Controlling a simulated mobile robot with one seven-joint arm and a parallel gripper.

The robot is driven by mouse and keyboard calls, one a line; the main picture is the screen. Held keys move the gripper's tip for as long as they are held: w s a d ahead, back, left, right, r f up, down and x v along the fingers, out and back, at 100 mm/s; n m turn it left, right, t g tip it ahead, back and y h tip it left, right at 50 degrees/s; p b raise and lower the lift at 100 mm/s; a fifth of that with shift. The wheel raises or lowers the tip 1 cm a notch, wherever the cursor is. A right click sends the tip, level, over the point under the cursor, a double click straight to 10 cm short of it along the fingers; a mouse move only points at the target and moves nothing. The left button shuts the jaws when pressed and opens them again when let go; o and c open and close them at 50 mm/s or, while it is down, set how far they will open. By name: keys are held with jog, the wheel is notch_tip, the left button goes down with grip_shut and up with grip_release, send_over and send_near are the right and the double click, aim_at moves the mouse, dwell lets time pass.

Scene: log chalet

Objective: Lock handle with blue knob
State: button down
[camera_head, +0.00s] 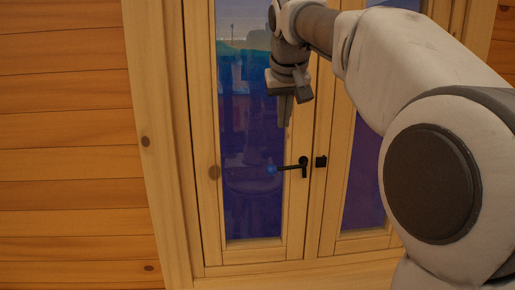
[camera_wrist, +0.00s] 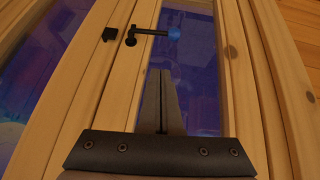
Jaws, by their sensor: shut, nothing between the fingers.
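A black window handle (camera_head: 292,167) is mounted on the wooden frame of the left window sash and points left, roughly level. The blue knob (camera_head: 271,169) is at its left tip, in front of the glass. In the wrist view the handle (camera_wrist: 150,32) and blue knob (camera_wrist: 175,32) show near the top, with the knob to the right. My gripper (camera_head: 284,122) is shut and empty, above the handle and apart from it, pointing down. In the wrist view the fingers of my gripper (camera_wrist: 160,74) lie together below the handle and do not touch it.
A small black latch block (camera_head: 321,161) sits on the neighbouring sash, just right of the handle. The wooden window frame (camera_head: 165,150) surrounds both sashes. A log wall (camera_head: 65,150) is at the left. The space around the knob is clear.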

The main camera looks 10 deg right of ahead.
jog(key=shift+w+d+r, duration=0.15)
jog(key=shift+w+r, duration=0.1)
jog(key=shift+w, duration=0.2)
send_over(280, 168)
notch_tip(280, 168, down, 8)
jog(key=shift+f, duration=0.15)
jog(key=f, duration=0.4)
jog(key=shift+s+d, duration=0.25)
jog(key=shift+s, duration=0.1)
